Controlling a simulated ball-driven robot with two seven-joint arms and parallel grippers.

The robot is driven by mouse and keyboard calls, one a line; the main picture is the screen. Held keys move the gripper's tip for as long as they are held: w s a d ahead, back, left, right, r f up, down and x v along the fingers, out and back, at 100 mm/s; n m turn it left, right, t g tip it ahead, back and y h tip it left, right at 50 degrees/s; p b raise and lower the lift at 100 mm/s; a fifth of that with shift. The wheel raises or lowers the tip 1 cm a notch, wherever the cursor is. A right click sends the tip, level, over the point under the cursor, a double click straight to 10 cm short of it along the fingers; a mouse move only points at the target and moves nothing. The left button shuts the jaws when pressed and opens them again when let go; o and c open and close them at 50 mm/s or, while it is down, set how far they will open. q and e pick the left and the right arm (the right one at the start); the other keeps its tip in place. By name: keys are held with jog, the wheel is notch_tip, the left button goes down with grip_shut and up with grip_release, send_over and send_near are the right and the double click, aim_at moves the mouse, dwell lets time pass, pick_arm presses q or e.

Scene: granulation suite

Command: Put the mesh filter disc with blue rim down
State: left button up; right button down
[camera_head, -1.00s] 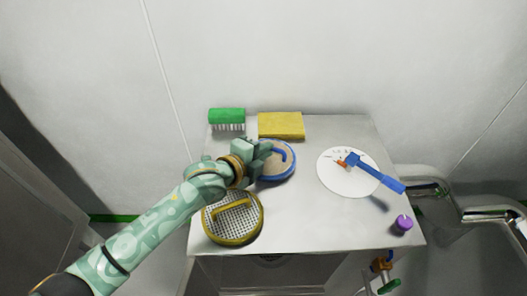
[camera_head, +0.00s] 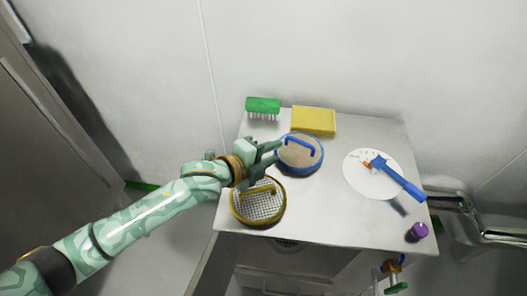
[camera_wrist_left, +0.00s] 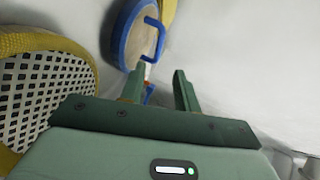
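The mesh filter disc with blue rim (camera_head: 311,162) lies flat on the steel table, its blue handle on top. It also shows in the left wrist view (camera_wrist_left: 126,35), beyond my fingers and to the left. My left gripper (camera_head: 277,152) is just left of the blue handle, apart from it. In the wrist view its two fingers (camera_wrist_left: 160,88) stand apart with nothing held between them. A mesh disc with yellow rim (camera_head: 258,208) lies in front of the blue one, partly under my gripper in the head view. My right gripper is not in view.
The steel table (camera_head: 330,222) holds a green brush (camera_head: 263,105), a yellow sponge (camera_head: 314,121), a white round plate (camera_head: 362,184) with a blue-handled tool (camera_head: 402,182) across it, and a purple knob-like object (camera_head: 418,231). The front middle is bare. Pipes run at the right.

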pick_arm(q)
jog(key=shift+v, duration=1.5)
